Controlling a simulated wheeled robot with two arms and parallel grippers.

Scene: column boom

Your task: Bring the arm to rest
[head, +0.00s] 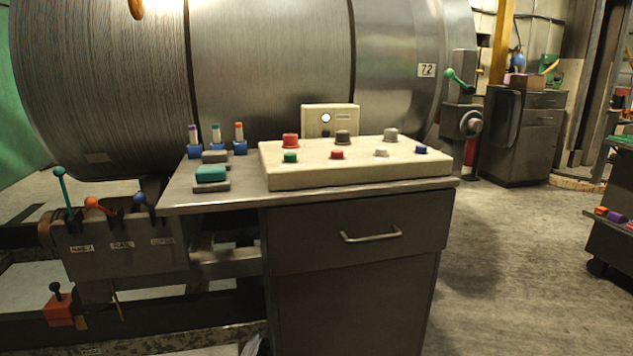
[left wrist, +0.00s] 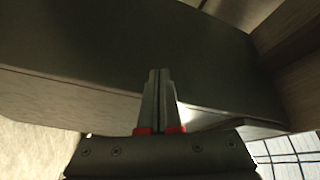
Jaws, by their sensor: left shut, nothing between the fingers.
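My left gripper (left wrist: 159,73) shows in the left wrist view. Its two grey fingers, with red at their bases, lie together, shut and empty. Behind the fingertips is a dark, flat surface (left wrist: 110,40) with a pale lower edge; I cannot tell what it belongs to or how far it is from the fingers. In the head view I cannot make out the gripper clearly; only a small pale sliver shows at the bottom edge, left of the cabinet. My right gripper is in neither view.
A metal cabinet (head: 355,300) with a drawer stands in front, bearing a cream button panel (head: 340,178). Levers (head: 97,204) stick up at its left. A large ribbed drum (head: 270,75) fills the back. The concrete floor (head: 520,270) at the right is open, with a dark cart (head: 612,240) beyond.

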